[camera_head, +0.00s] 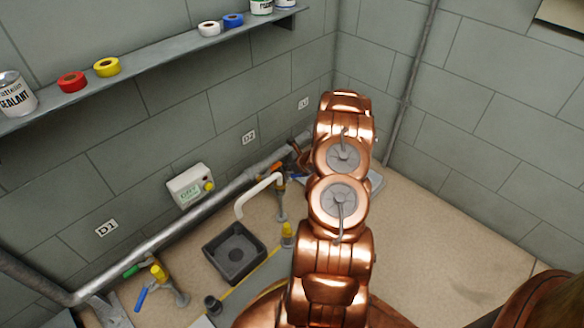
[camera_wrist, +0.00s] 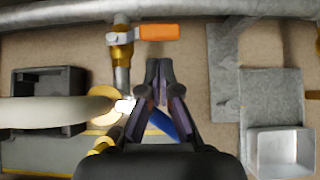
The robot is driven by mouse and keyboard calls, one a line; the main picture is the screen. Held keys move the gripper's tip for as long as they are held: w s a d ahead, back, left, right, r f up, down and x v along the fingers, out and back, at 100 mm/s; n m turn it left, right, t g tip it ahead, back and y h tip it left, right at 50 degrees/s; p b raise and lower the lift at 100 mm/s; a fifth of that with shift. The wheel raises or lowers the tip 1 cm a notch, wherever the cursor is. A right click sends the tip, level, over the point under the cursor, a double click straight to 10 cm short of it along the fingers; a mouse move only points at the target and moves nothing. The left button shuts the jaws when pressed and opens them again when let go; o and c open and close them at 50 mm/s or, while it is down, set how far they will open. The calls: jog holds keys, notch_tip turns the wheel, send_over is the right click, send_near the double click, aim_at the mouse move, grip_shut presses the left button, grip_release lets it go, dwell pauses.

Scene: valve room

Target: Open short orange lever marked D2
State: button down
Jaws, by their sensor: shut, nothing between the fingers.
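The short orange lever (camera_wrist: 158,32) sticks out sideways to the right from a brass valve (camera_wrist: 121,42) on a vertical pipe below the long grey pipe. In the head view a bit of the orange lever (camera_head: 277,168) shows left of my arm, below the D2 plate (camera_head: 249,137). My gripper (camera_wrist: 159,66) is shut and empty. In the wrist view its fingertips are just below the lever, with a small gap in the picture; the depth between them is unclear. In the head view my arm hides the gripper.
A white curved spout (camera_wrist: 50,110) and a black basin (camera_wrist: 45,85) are left of my gripper. A blue lever (camera_wrist: 168,125) lies partly behind the fingers. A grey metal plate (camera_wrist: 226,85) and box (camera_wrist: 280,150) stand right. A control box (camera_head: 191,186) hangs on the wall.

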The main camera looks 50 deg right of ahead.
aim_at(271, 170)
jog(key=shift+b+x, duration=0.45)
jog(key=shift+x, duration=1.95)
jog(key=shift+w+r+p, duration=0.15)
jog(key=shift+r+p, duration=0.05)
jog(key=shift+p, duration=0.2)
jog(key=shift+w+f+n+y+p, duration=0.15)
jog(key=shift+n+y+p, duration=0.2)
jog(key=shift+p, duration=0.2)
